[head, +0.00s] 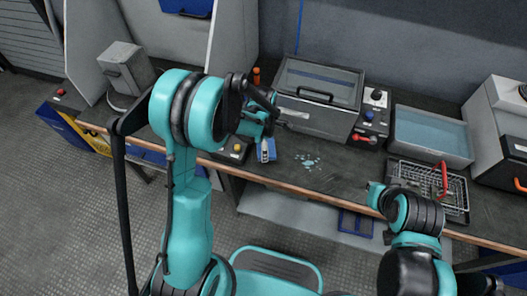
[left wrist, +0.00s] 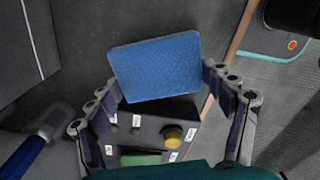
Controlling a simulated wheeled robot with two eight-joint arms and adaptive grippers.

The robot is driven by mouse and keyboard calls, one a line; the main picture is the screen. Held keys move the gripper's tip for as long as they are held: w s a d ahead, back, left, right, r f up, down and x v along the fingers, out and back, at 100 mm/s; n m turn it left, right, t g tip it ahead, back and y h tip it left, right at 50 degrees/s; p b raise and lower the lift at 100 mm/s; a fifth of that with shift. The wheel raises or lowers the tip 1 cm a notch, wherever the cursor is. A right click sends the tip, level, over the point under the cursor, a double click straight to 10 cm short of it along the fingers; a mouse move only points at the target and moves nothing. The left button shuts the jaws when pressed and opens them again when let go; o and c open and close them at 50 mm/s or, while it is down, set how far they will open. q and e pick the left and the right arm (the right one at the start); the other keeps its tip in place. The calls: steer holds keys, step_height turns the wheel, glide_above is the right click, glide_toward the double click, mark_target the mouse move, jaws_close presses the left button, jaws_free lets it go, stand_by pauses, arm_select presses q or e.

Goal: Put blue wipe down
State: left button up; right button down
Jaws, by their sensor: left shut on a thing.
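The blue wipe (left wrist: 158,65) is a flat blue rectangle between the fingers of my left gripper (left wrist: 165,92) in the left wrist view. The fingers are shut on its two side edges. In the head view a small part of the wipe (head: 270,153) shows below my left gripper (head: 265,147), over the bench near its front edge. Whether the wipe touches the bench is hard to tell. My right arm is at the lower right, and its fingertips are not visible.
A pale blue spatter (head: 308,160) marks the dark bench (head: 330,180) right of the wipe. A control box with a yellow knob (left wrist: 172,136) is close by. A lidded grey tank (head: 318,85) stands behind. A wire basket (head: 425,178) and a tray (head: 432,135) are farther right.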

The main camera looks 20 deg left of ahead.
arm_select(q)
steer(key=shift+f+b, duration=0.45)
steer(key=shift+f, duration=0.95)
steer(key=shift+f, duration=0.15)
steer(key=o, duration=1.2)
